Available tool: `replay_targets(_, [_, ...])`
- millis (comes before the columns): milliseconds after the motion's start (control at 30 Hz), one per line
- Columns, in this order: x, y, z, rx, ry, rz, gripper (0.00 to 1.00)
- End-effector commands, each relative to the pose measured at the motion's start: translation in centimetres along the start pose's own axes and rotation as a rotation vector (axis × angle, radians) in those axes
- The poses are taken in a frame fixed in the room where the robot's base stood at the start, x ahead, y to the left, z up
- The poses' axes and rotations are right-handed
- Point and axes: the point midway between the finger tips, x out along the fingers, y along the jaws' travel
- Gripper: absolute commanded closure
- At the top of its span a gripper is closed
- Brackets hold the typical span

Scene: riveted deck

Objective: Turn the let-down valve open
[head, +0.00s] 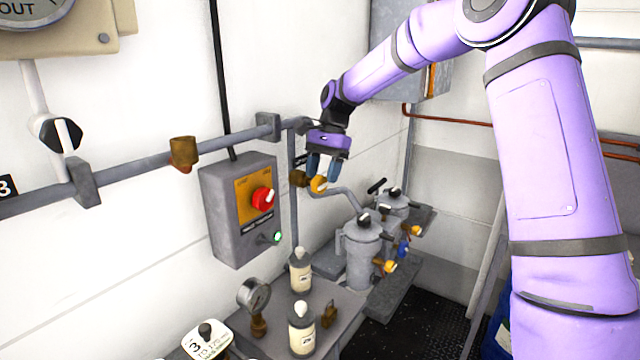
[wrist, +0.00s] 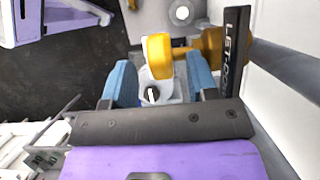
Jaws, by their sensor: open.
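The let-down valve has a yellow handle (head: 319,185) and a brass body (head: 298,178) on the pipe by the wall. In the wrist view the yellow handle (wrist: 157,52) sits at the gap between my fingertips, with the brass body (wrist: 211,47) to its right. A black plate (wrist: 236,50) reading "LET-DO…" stands beside it, partly cut off. My gripper (head: 323,172) is open, pointing down, with its blue fingers at the handle. I see space between each finger and the handle; I cannot tell contact.
A grey control box (head: 240,210) with a red knob is on the wall to the left. Grey filter pots (head: 362,250) with yellow handles stand below right. Cream bottles (head: 301,330) and a gauge (head: 254,296) stand on the bench in front. A pipe (head: 130,165) runs along the wall.

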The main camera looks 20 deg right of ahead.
Motion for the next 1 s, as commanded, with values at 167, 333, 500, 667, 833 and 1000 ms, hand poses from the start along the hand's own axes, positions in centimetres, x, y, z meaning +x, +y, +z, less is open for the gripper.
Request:
replay_targets(167, [2.2,0.0,-0.1,0.001,-0.001,0.001,0.47])
replay_targets(333, [3.0,0.0,0.0,0.0,-0.001,0.001,0.47])
replay_targets(500, [3.1,0.0,0.0,0.0,0.0,0.0,0.47])
replay_targets(667, [3.0,0.0,0.0,0.0,0.0,0.0,0.61])
replay_targets(833, [3.0,0.0,0.0,0.0,0.0,0.0,0.96])
replay_targets(1000, [3.0,0.0,0.0,0.0,0.006,0.0,0.96])
